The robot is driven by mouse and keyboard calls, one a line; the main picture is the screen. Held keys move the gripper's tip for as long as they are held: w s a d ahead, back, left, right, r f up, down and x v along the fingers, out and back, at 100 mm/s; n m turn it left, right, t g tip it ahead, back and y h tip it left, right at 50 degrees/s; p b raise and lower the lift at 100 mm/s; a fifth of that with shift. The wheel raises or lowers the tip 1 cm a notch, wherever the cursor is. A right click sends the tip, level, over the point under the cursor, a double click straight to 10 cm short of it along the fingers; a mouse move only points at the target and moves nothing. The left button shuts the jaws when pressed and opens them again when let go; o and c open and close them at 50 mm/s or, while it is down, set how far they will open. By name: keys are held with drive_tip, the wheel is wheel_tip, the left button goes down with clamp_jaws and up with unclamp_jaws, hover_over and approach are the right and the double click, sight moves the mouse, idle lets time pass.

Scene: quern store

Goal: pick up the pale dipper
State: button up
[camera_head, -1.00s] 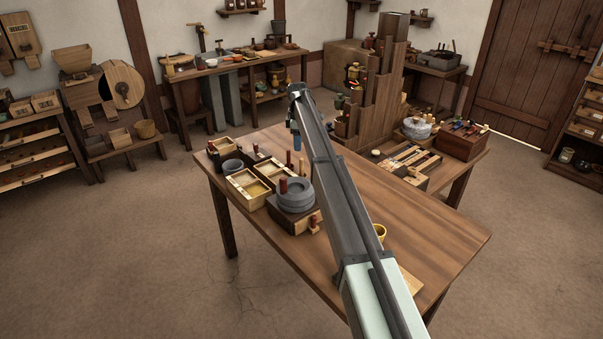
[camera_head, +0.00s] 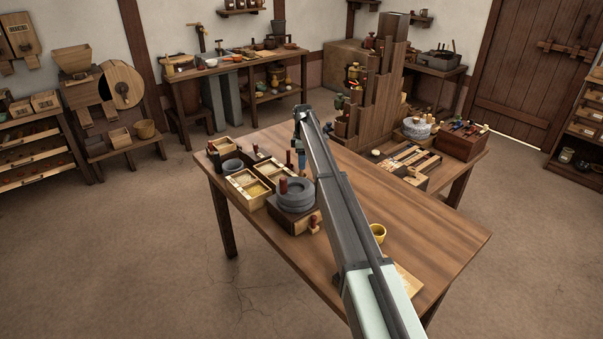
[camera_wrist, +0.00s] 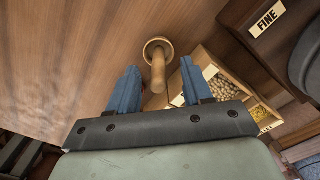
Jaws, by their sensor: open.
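The pale dipper (camera_wrist: 158,70) shows in the wrist view as a light wooden rod rising from a round base or cup, with the rod's end towards me. I cannot tell whether the round part is hollow. My gripper (camera_wrist: 160,66) is open, its blue fingers on either side of the rod with gaps showing. Nothing is held. In the head view my gripper (camera_head: 301,161) points down over the table's far side, and I cannot make out the dipper there, behind my arm or too small.
Beside the dipper stands a wooden box (camera_wrist: 188,53) with grain in it. A block labelled FINE (camera_wrist: 266,18) is near it. In the head view a grey quern stone (camera_head: 296,197) stands to the left of my arm and a yellow bowl (camera_head: 378,234) to its right.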

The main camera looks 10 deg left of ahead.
drive_tip(key=f, duration=0.4)
drive_tip(key=shift+w+a+f, duration=0.15)
drive_tip(key=shift+a+f, duration=0.1)
drive_tip(key=shift+f, duration=0.15)
clamp_jaws()
